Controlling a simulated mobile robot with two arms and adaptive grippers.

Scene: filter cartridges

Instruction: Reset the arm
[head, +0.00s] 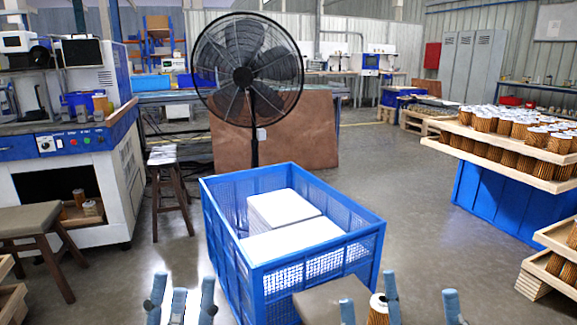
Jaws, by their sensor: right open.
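My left gripper (181,300) shows at the bottom edge, left of the blue crate; its blue-grey fingers point up and stand apart, with nothing held visible between the outer ones. My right gripper (420,303) shows at the bottom edge, right of the crate, its fingers spread and open. A filter cartridge (377,311) with a white top and orange pleats shows partly behind the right gripper's fingers; I cannot tell what it stands on or whether they touch. The lower parts of both grippers are cut off by the frame.
A blue crate (224,235) holding white boxes (285,210) stands in front of me. A grey-brown flat surface (325,303) lies at its front corner. Filter cartridges fill wooden trays (484,143) at right. A fan (246,76) stands behind. Stools (163,158) stand left. Floor right of the crate is clear.

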